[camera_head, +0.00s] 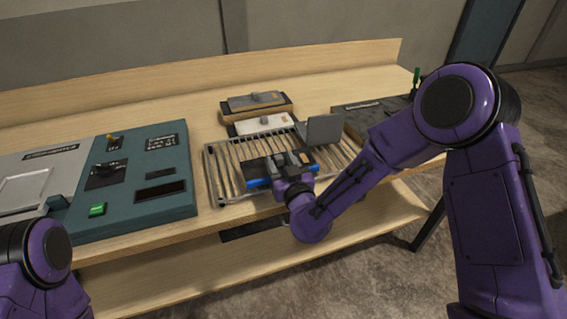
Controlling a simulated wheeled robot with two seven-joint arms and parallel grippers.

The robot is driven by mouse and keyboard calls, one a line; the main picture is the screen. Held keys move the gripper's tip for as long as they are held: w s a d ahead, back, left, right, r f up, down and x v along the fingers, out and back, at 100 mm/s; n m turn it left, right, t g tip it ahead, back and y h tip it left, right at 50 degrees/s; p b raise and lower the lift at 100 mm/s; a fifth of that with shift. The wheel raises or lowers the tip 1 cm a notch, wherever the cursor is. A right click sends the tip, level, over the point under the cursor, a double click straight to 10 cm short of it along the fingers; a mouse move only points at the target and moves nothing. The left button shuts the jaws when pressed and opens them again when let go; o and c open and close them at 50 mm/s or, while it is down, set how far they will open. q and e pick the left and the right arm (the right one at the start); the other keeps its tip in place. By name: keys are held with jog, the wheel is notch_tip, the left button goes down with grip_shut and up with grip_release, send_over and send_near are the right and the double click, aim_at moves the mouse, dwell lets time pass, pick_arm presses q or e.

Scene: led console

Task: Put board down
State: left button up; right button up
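A dark board (255,170) with a blue front edge is over the slatted metal rack (222,165) in the middle of the table. My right gripper (289,160) is at the board's right part, coming from the front right. The gripper body covers part of the board, and I cannot see whether the fingers are closed on it. I cannot tell if the board rests on the slats or hangs just above them. My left arm shows only at the lower left corner, and its gripper is out of view.
A teal console (150,203) with a green button (97,210) stands left of the rack. Behind the rack are a stacked wooden block (257,101) and a white box (264,123). A grey upright plate (320,129) stands at the rack's back right. A dark panel (362,115) lies farther right.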

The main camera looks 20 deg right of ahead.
jog(key=shift+r+p, duration=0.3)
jog(key=shift+r, duration=0.05)
jog(key=s, duration=1.2)
jog(key=shift+d+f+p, duration=0.2)
jog(key=shift+d+p, duration=0.05)
jog(key=shift+p, duration=0.15)
